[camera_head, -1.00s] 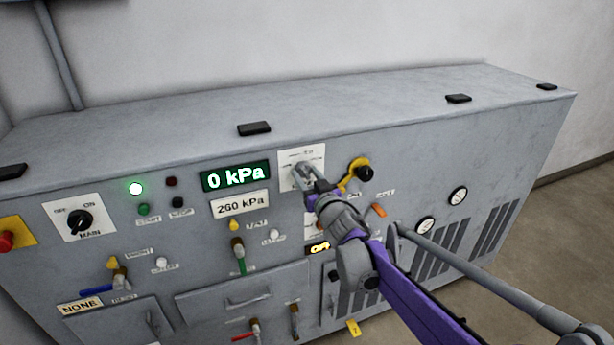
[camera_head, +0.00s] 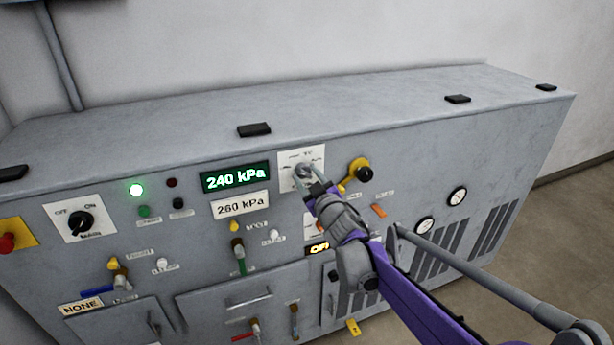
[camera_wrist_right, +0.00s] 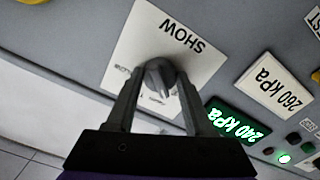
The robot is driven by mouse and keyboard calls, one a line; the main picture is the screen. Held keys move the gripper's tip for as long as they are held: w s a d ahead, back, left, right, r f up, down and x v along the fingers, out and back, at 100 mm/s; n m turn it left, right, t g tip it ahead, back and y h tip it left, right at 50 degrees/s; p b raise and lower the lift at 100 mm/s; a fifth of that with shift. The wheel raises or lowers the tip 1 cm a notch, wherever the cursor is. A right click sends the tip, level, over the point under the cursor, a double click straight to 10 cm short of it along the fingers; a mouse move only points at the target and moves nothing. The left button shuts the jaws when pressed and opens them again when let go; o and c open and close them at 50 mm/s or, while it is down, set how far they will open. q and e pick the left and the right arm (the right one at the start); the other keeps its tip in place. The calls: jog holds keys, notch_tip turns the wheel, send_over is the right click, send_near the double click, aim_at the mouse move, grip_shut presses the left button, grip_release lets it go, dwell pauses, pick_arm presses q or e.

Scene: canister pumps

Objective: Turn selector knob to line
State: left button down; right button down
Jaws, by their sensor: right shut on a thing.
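The grey selector knob (camera_head: 302,171) sits on a white plate (camera_head: 287,160) on the sloped front of the grey machine. In the right wrist view the knob (camera_wrist_right: 160,78) is between the two fingers of my right gripper (camera_wrist_right: 158,92), and the plate (camera_wrist_right: 140,45) reads SHOW. My right gripper (camera_head: 308,183) is shut on the knob in the head view. The small labels around the knob are too blurred to read. A green display (camera_head: 236,178) left of the plate reads 240 kPa. My left gripper is not in view.
A white sign (camera_head: 240,207) below the display reads 260 kPa. A yellow handle with a black knob (camera_head: 364,174) is close to the right of the plate. A black main switch (camera_head: 80,221) and a lit green lamp (camera_head: 136,190) are at the left.

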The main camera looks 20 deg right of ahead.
jog(key=shift+n, duration=1.9)
jog(key=shift+p, duration=0.3)
jog(key=shift+c, duration=1.4)
grip_release()
jog(key=s, duration=1.1)
jog(key=shift+a+b, duration=0.25)
jog(key=shift+b, duration=0.1)
